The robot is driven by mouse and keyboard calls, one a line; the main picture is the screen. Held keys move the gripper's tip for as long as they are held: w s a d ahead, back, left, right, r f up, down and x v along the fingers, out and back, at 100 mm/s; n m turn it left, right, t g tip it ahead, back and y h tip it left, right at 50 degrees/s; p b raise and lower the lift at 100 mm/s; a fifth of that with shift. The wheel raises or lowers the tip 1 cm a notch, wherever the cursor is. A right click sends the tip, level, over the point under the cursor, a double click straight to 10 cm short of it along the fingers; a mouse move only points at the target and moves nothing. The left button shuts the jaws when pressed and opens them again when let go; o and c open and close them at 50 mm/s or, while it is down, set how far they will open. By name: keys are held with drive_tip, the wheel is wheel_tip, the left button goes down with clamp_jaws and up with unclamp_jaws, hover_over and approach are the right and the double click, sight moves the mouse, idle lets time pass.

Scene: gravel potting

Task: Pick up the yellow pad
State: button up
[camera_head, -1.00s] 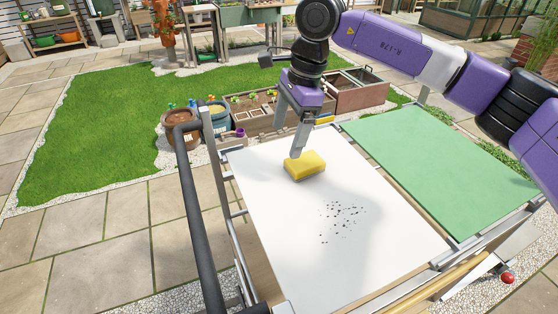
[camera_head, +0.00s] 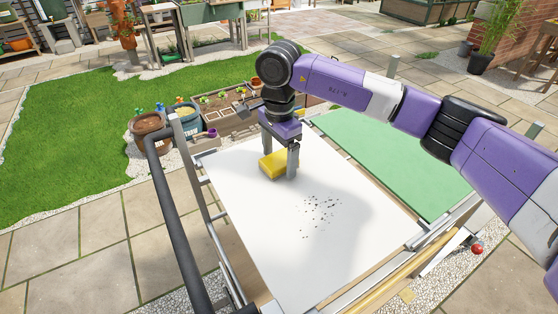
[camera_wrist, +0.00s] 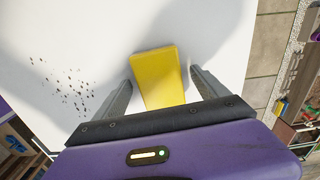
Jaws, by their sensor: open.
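The yellow pad (camera_head: 272,165) lies on the white board (camera_head: 260,235) near its far edge. In the wrist view the pad (camera_wrist: 158,78) lies between the two fingers of my open gripper (camera_wrist: 160,92), with a gap on each side. In the head view my gripper (camera_head: 279,160) points down over the pad, and one finger hides part of its right side. I cannot tell how far the fingertips are above the board.
Dark gravel bits (camera_head: 320,210) are scattered on the white board, nearer than the pad. A green panel (camera_head: 395,160) adjoins on the right. A dark rail (camera_head: 180,225) runs along the left side. Planter boxes (camera_head: 228,108) stand beyond the far edge.

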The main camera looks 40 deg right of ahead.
sight(279, 159)
drive_tip(key=shift+f, duration=0.2)
drive_tip(key=c, duration=1.5)
drive_tip(key=shift+r, duration=0.15)
wheel_tip(279, 159, up, 20)
drive_tip(key=shift+f+b, duration=0.1)
drive_tip(key=shift+b, duration=1)
